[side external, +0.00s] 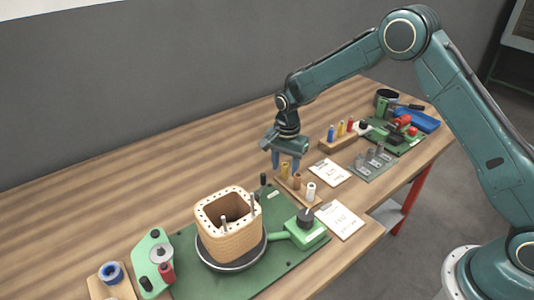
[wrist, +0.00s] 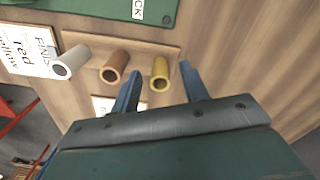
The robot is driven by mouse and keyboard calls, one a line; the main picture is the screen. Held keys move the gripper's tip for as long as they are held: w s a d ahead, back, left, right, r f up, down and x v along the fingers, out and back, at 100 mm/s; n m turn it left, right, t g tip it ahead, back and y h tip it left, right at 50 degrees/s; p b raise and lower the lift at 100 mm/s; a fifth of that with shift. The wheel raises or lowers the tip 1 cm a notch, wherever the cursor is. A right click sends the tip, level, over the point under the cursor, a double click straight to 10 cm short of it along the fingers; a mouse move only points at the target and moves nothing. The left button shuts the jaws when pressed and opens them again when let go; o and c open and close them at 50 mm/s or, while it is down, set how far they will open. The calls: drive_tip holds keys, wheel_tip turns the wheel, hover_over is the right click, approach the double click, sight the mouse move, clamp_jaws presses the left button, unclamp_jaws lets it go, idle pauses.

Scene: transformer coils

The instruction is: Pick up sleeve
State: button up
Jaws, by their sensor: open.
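Three hollow sleeves stand in a row on a small wooden strip (wrist: 138,44): a yellow sleeve (wrist: 160,74), a brown sleeve (wrist: 114,67) and a white sleeve (wrist: 70,62). In the side view the yellow sleeve (side external: 284,170) is at the far end, then the brown sleeve (side external: 297,181) and the white sleeve (side external: 311,191). My gripper (side external: 285,167) points down at the yellow sleeve, jaws open. In the wrist view the blue fingers of my gripper (wrist: 160,69) lie on either side of the yellow sleeve. I cannot tell whether they touch it.
A square wooden coil former (side external: 230,243) stands on a green plate (side external: 285,258) in front. Printed cards (side external: 340,219) lie right of the sleeves. Behind them are a block of coloured cylinders (side external: 338,141) and a blue tray (side external: 424,121). The table's left back is clear.

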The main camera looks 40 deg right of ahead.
drive_tip(key=shift+f, duration=0.55)
drive_tip(key=shift+c, duration=0.3)
clamp_jaws()
